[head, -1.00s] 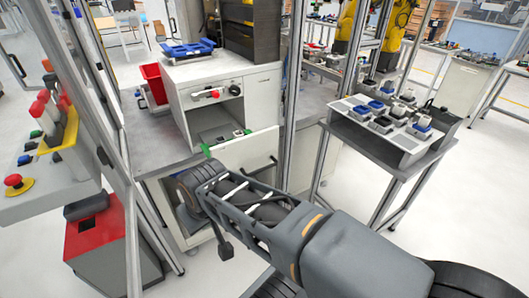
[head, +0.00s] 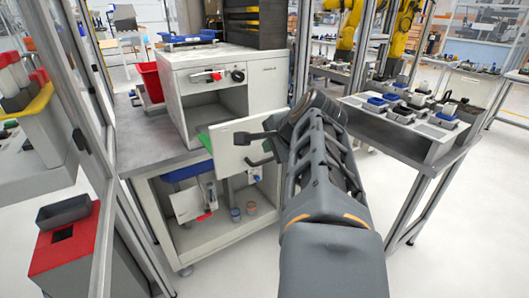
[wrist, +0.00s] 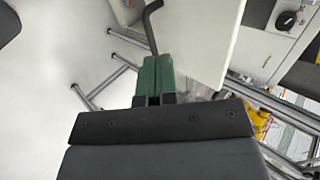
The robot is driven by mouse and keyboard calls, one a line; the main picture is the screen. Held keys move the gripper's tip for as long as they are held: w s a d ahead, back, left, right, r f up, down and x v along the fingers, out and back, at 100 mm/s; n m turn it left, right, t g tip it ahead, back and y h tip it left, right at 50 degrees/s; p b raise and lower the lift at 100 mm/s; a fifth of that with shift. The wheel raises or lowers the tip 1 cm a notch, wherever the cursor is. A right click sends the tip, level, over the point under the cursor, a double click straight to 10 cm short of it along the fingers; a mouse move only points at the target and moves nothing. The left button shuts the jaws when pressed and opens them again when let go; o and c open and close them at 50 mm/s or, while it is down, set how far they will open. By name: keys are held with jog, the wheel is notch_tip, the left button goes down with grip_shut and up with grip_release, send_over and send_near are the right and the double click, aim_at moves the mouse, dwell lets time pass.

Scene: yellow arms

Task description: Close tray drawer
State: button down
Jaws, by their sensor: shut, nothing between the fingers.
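The tray drawer (head: 238,143) stands pulled out from the white cabinet (head: 265,88). Its pale front panel is in the middle of the head view and hides most of the tray behind it. A dark bent handle (head: 264,158) is on the panel, beside my wrist. In the wrist view, my gripper (wrist: 155,78) has its green fingers together and empty. The handle (wrist: 151,25) rises just past the fingertips; I cannot tell whether they touch. The panel (wrist: 203,35) is right beside the fingers.
A metal frame post (head: 302,45) stands just behind my wrist. A side table (head: 405,138) with parts is to the right. Open floor lies between.

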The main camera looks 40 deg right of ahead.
aim_at(247, 148)
jog(key=x, duration=0.6)
jog(key=w+r+x, duration=0.1)
jog(key=x, duration=0.2)
jog(key=shift+w+f+b, duration=0.25)
jog(key=shift+b, duration=0.15)
jog(key=shift+w+d, duration=0.15)
jog(key=shift+w, duration=0.75)
